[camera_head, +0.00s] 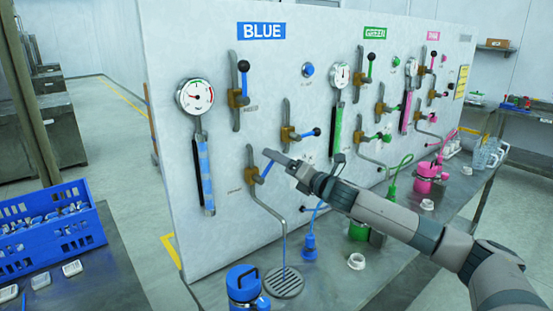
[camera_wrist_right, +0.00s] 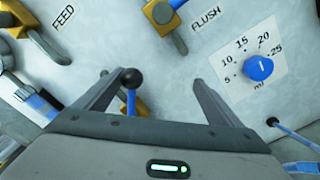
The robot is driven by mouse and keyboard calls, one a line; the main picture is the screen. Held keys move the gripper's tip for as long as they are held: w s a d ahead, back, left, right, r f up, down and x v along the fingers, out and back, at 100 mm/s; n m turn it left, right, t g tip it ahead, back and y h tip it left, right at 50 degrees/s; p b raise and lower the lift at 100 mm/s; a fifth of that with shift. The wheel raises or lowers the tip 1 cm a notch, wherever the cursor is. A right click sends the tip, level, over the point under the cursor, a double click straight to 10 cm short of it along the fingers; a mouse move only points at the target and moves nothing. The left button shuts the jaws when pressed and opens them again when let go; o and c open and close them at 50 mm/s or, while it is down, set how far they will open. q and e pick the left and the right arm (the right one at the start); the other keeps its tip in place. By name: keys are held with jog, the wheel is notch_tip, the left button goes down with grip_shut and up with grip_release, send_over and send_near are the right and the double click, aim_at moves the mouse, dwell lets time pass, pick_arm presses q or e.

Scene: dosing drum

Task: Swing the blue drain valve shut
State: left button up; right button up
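The blue drain valve is the lowest valve in the BLUE section of the panel, with a brass body (camera_head: 252,175) and a blue lever (camera_head: 267,169). In the right wrist view, its black ball knob (camera_wrist_right: 131,78) tops the blue lever (camera_wrist_right: 131,104), slightly right of the left fingertip. My right gripper (camera_head: 277,160) is at the lever, and its fingers hide the knob in the head view. In the right wrist view, the fingers of my right gripper (camera_wrist_right: 155,79) are wide apart with the knob between them. I cannot tell whether they touch. My left gripper is out of view.
Above are the blue feed (camera_head: 238,98) and flush (camera_head: 288,133) valves. A bent pipe (camera_head: 268,208) runs down from the drain valve; a thin blue line below its end reaches a round grate (camera_head: 284,282). A blue jug (camera_head: 244,287) and blue crate (camera_head: 55,233) stand left.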

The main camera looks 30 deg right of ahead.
jog(key=shift+f, duration=0.1)
jog(key=shift+d+f+b, duration=0.2)
jog(key=shift+f+b, duration=0.15)
jog(key=shift+f, duration=0.15)
jog(key=shift+d+f+b, duration=0.2)
jog(key=shift+f+b, duration=0.15)
jog(key=shift+f, duration=0.25)
jog(key=shift+f+b, duration=0.8)
jog(key=shift+f, duration=0.3)
jog(key=shift+d+f, duration=0.1)
jog(key=shift+f, duration=0.1)
jog(key=shift+f+b, duration=0.3)
jog(key=shift+f, duration=0.1)
jog(key=shift+a+r+p, duration=0.45)
jog(key=shift+r+p, duration=0.1)
jog(key=shift+p, duration=0.1)
